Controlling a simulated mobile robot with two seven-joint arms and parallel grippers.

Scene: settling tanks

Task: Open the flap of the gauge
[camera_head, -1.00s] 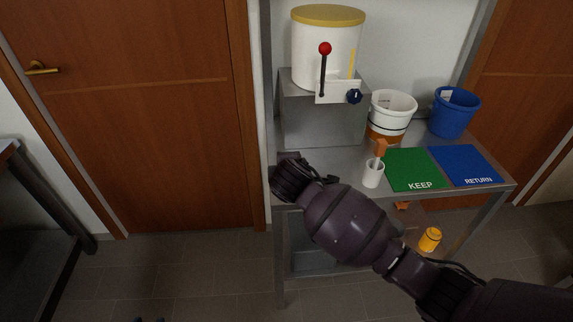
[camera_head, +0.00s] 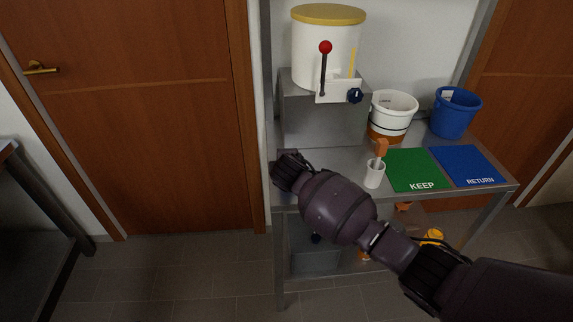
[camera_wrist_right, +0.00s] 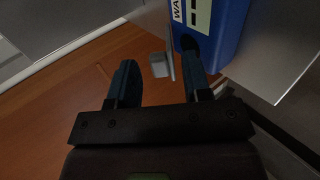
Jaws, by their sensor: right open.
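In the right wrist view a blue box (camera_wrist_right: 232,28), which looks like the gauge, stands at the upper right with a white label reading "WA", the rest cut off. A thin grey plate (camera_wrist_right: 169,45), perhaps the flap, comes down beside it, with a small grey block (camera_wrist_right: 157,66) next to its lower end. My right gripper (camera_wrist_right: 158,76) is open, with the block and the plate's end between its fingertips; I cannot tell whether they touch. In the head view my right arm crosses the bench front; its fingers and the gauge cannot be made out there. My left gripper is not in view.
The metal bench holds a white tank (camera_head: 312,50) with a red-knobbed lever (camera_head: 324,70), a white bucket (camera_head: 393,105), a blue bucket (camera_head: 453,115), a white cup (camera_head: 374,174), a green KEEP mat (camera_head: 415,163) and a blue RETURN mat (camera_head: 463,162).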

